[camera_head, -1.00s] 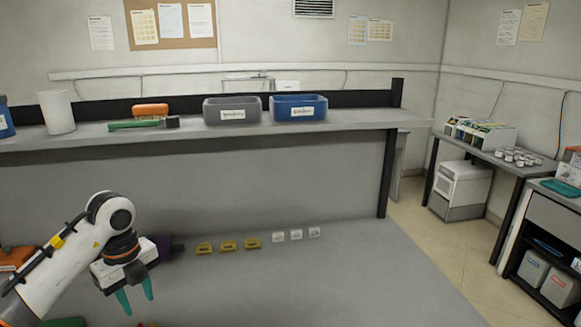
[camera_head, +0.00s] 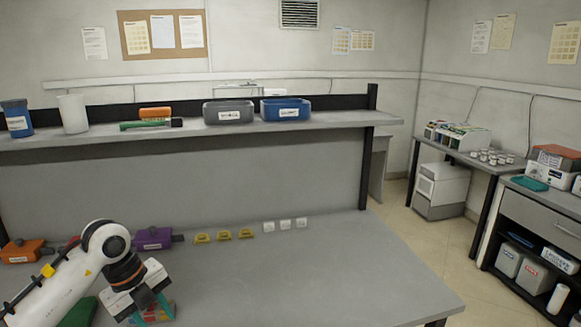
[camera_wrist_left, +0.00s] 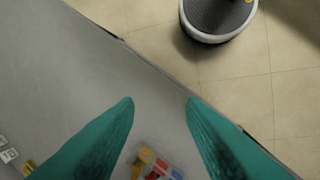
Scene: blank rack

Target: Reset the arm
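My left arm comes in from the left in the head view. Its gripper (camera_head: 151,303) has teal fingers and hangs over the front left of the grey bench (camera_head: 260,285). In the left wrist view the two fingers (camera_wrist_left: 160,104) are spread well apart with nothing held between them. A small multicoloured item (camera_wrist_left: 154,166) lies on the bench below the fingers in that view. It also shows partly behind the fingers in the head view (camera_head: 166,312). My right gripper is in neither view.
A purple block (camera_head: 153,238), an orange block (camera_head: 22,251), yellow pieces (camera_head: 224,236) and white pieces (camera_head: 285,225) line the bench. Grey (camera_head: 229,113) and blue (camera_head: 286,109) bins stand on the shelf (camera_head: 340,119). The bench's right part is clear.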

